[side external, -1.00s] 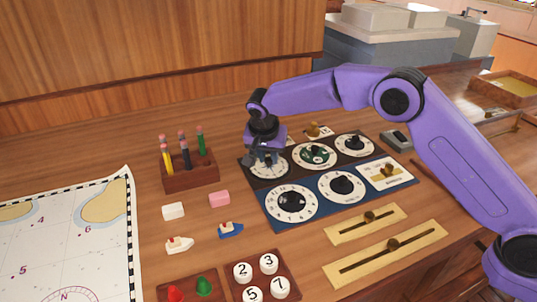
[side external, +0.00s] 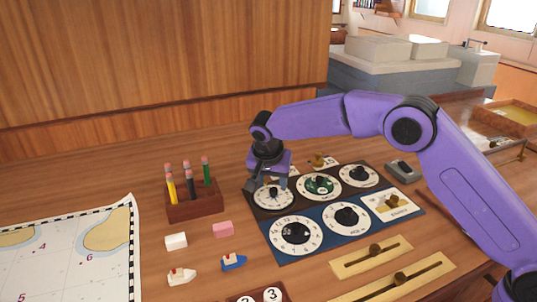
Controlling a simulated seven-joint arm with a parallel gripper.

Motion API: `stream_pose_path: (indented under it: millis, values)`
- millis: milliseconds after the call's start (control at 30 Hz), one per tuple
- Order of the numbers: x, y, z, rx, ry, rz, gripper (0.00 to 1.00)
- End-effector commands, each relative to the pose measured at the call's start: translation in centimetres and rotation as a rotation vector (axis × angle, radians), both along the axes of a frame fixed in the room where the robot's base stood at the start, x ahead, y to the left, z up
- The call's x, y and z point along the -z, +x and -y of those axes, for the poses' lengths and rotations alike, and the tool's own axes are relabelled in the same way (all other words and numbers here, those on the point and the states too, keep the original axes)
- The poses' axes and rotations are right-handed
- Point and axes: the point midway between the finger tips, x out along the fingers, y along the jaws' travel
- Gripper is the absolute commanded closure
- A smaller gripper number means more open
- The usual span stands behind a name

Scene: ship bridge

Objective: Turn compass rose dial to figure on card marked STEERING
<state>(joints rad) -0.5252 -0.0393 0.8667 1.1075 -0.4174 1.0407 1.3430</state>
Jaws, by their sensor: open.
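Several round dials sit on a dark and blue panel (side external: 327,226). The back left dial (side external: 273,199), white with a star-like figure on its face, is partly covered by my gripper (side external: 268,184). My gripper points down just over this dial, fingers apart and nothing seen between them. I cannot tell whether they touch its knob. A dial with a green face (side external: 318,186) is to its right. A small white card with a brass piece (side external: 391,203) is at the panel's right; its lettering is too small to read. I cannot make out the word STEERING anywhere.
A wooden pencil holder (side external: 195,208) stands left of the panel. A pink block (side external: 223,229), a white block (side external: 176,241) and two toy boats lie left of it. Brass sliders (side external: 372,255) are in front. A chart (side external: 70,250) covers the left side.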

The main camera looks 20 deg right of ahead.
Motion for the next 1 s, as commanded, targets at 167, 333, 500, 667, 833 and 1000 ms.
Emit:
stream_pose_path:
  millis: [167,333,500,667,833,1000]
  values:
    - [-3.6,-1.2,-0.9,-0.002,0.002,0.003,0.49]
    - [-7.0,-2.4,-1.7,-0.002,0.003,0.003,0.49]
    - [-10.1,-3.5,-2.4,-0.002,0.003,0.003,0.49]
    - [-12.3,-4.2,-2.9,-0.001,0.002,0.001,0.49]
    - [-13.4,-4.7,-3.1,0.000,0.001,-0.001,0.49]
    - [-13.7,-4.8,-3.2,-0.001,0.000,-0.001,0.49]
